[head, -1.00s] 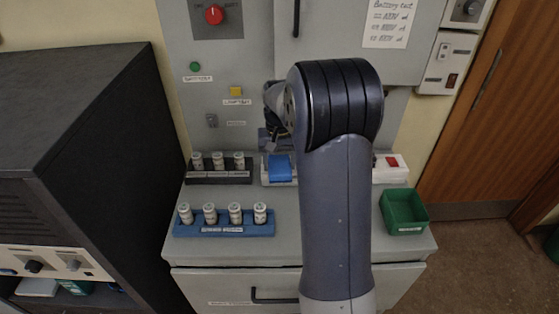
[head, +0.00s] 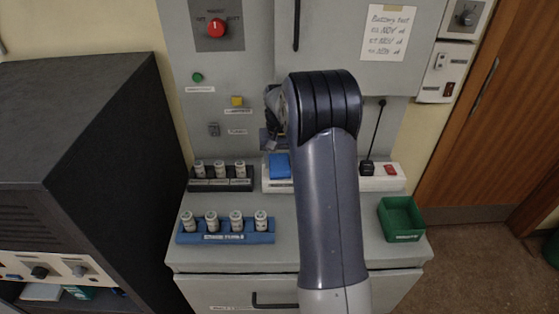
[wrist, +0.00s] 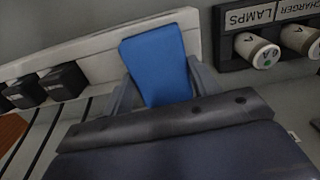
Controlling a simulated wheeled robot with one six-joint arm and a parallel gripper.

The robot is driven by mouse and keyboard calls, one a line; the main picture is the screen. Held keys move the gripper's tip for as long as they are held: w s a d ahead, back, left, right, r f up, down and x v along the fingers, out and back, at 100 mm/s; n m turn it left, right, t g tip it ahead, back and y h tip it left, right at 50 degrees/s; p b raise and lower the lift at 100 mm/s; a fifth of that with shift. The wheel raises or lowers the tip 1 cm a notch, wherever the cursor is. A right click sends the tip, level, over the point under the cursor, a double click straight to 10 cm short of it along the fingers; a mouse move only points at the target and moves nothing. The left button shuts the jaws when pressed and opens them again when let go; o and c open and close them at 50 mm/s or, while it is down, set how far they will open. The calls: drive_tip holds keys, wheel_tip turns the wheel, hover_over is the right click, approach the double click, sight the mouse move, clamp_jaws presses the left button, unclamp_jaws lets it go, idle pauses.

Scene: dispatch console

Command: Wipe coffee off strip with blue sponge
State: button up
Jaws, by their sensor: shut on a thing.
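The blue sponge (head: 279,166) is at the left part of the white power strip (head: 385,178) in the head view. In the wrist view, the sponge (wrist: 159,64) stands between the two grey fingers of my gripper (wrist: 163,88), which is shut on it. Its far end overlaps the white strip (wrist: 88,62); I cannot tell whether it touches. In the head view my arm hides most of the gripper and the middle of the strip. I can make out no coffee on the visible parts of the strip.
Black plugs (wrist: 64,80) sit in the strip. A dark rack (head: 221,184) of labelled cylinders stands left of it, with a blue rack (head: 225,237) in front. A green bin (head: 402,220) is at the right. A cabinet panel (head: 345,70) rises behind.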

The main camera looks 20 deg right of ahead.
sight(280, 182)
drive_tip(key=shift+w+d+r+p, duration=0.2)
drive_tip(key=shift+w+r+p, duration=0.15)
drive_tip(key=shift+r+p, duration=0.1)
drive_tip(key=shift+f, duration=0.15)
drive_tip(key=shift+s+a+f+b, duration=0.2)
drive_tip(key=shift+s+f+b, duration=0.25)
drive_tip(key=shift+f+b, duration=0.3)
drive_tip(key=shift+s+a+f, duration=0.1)
drive_tip(key=shift+s, duration=0.25)
drive_tip(key=shift+c, duration=0.3)
drive_tip(key=shift+s+a+f, duration=0.1)
drive_tip(key=shift+s+a, duration=0.1)
drive_tip(key=shift+s, duration=0.3)
drive_tip(key=shift+c, duration=0.4)
drive_tip(key=shift+s+a+b, duration=0.3)
drive_tip(key=shift+s+a, duration=0.05)
drive_tip(key=shift+s, duration=0.4)
drive_tip(key=shift+s+a+b, duration=0.3)
drive_tip(key=shift+s, duration=0.4)
drive_tip(key=shift+r, duration=0.2)
drive_tip(key=shift+w+r+p, duration=0.2)
drive_tip(key=shift+r+p, duration=2.2)
drive_tip(key=shift+r, duration=0.75)
drive_tip(key=shift+r, duration=0.1)
